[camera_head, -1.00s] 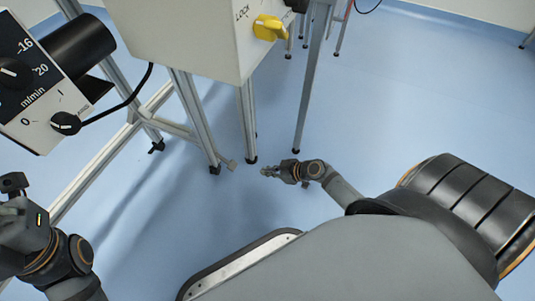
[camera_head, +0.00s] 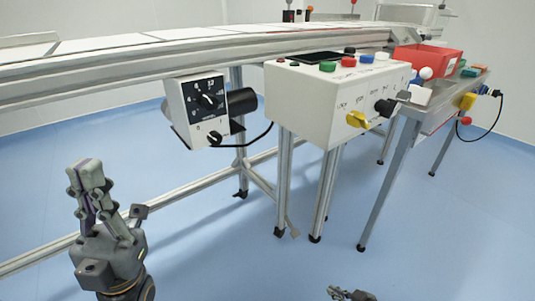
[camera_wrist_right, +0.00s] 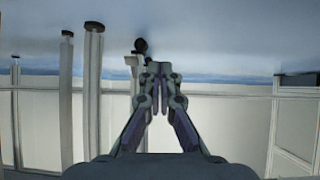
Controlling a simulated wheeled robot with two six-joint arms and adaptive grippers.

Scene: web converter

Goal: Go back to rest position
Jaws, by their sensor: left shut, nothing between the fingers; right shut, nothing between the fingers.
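My left gripper (camera_head: 90,192) is at the lower left in the head view. It points up, shut and empty, in front of the blue floor and the lower frame rail. My right gripper (camera_head: 338,292) shows only in part at the bottom edge of the head view, low over the floor. In the right wrist view its fingers (camera_wrist_right: 160,70) are together with nothing between them. Neither gripper touches anything that I can see.
The conveyor (camera_head: 180,52) crosses the top. Under it are a speed control box (camera_head: 196,108) and a white control panel (camera_head: 310,105) with coloured buttons and a yellow knob. A red bin (camera_head: 428,62) sits on the side table at right. The floor (camera_head: 450,240) at lower right is clear.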

